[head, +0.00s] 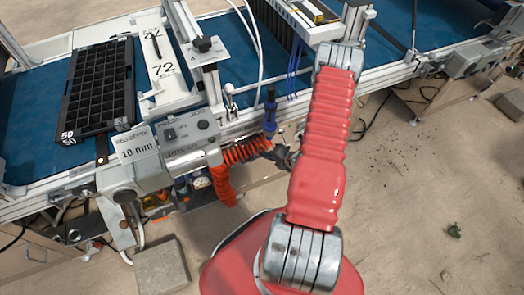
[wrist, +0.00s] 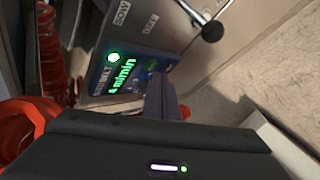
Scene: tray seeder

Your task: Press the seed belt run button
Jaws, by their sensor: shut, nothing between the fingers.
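In the wrist view, a small blue control panel (wrist: 125,72) carries a label that appears to read "SEED BELT". It has a brightly lit green round light or button (wrist: 113,57) and a green display (wrist: 122,76) showing "m/min". A dim greenish round control (wrist: 152,64) sits right of the display, just beyond my fingertips. I cannot tell which control is the run button. My gripper (wrist: 157,76) is shut and empty, its fingers pointing at the panel by the dim control; contact cannot be told. In the head view I cannot make out the panel or my fingertips.
In the wrist view, a black knob (wrist: 212,31) stands beside the panel, and orange coiled hose (wrist: 22,125) lies at the left. In the head view, a black seed tray (head: 97,88) lies on the blue belt (head: 28,150). A block (head: 161,267) sits on the floor.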

